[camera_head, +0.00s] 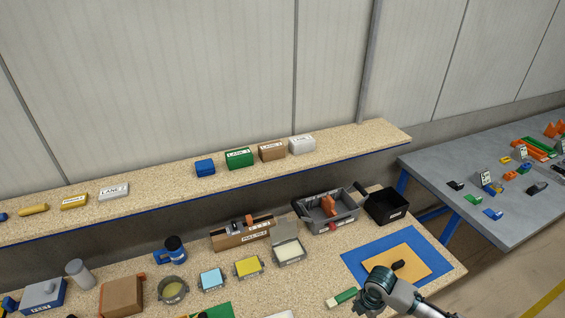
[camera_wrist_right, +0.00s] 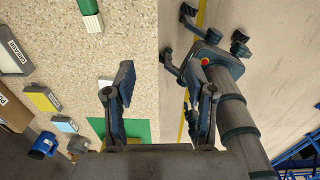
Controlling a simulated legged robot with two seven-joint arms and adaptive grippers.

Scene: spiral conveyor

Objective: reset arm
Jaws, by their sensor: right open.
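My right arm comes in at the bottom right of the head view, over the near edge of the bench (camera_head: 452,270). Behind the fingers show the speckled bench top (camera_wrist_right: 130,40) on the left and the floor on the right. My left gripper is not seen in the head view.
The bench carries a blue mat (camera_head: 355,263) with an orange sheet (camera_head: 415,250), a grey bin (camera_head: 345,222), a black bin (camera_head: 388,207) and a green-white block (camera_head: 341,298). A shelf (camera_head: 350,143) with labelled boxes runs behind. A grey table (camera_head: 440,170) stands at right.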

